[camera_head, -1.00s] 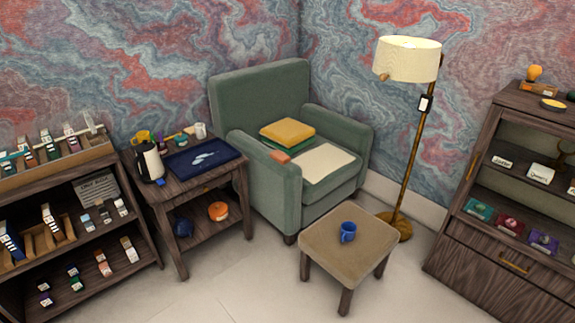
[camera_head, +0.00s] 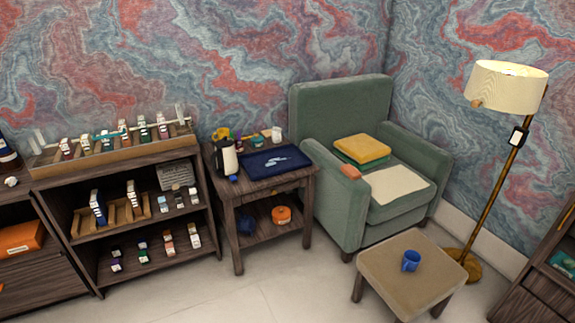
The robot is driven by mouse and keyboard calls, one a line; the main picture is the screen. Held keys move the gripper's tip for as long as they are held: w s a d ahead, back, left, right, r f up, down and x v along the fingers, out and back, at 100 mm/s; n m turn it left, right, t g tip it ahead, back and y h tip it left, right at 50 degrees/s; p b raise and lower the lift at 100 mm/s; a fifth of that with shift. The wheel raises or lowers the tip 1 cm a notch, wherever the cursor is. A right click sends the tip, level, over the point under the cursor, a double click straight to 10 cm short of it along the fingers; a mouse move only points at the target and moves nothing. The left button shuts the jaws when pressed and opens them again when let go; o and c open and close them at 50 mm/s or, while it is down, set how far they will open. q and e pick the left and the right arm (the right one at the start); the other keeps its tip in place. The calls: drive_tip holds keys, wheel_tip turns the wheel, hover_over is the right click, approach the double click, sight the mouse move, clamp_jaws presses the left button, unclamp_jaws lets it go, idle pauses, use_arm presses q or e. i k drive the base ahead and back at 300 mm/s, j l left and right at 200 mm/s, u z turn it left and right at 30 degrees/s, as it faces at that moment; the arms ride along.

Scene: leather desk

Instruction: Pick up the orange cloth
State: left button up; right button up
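A larger yellow-orange folded cloth (camera_head: 362,147) lies on the chair, stacked on a green one (camera_head: 350,160). A cream cloth (camera_head: 396,188) is spread flat on the seat in front of them. Which piece is the task's orange cloth I cannot tell for certain. Neither of my grippers shows in the head view.
The armchair (camera_head: 340,100) stands in the corner. Open floor lies in front.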

sight(349, 170)
drive_tip(key=i+l+u, duration=0.1)
drive_tip(key=i, duration=0.45)
drive_tip(key=i+l+u, duration=0.1)
drive_tip(key=i, duration=0.45)
drive_tip(key=i+l, duration=0.2)
drive_tip(key=i, duration=0.3)
drive_tip(key=i+l+u, duration=0.15)
drive_tip(key=i, duration=0.4)
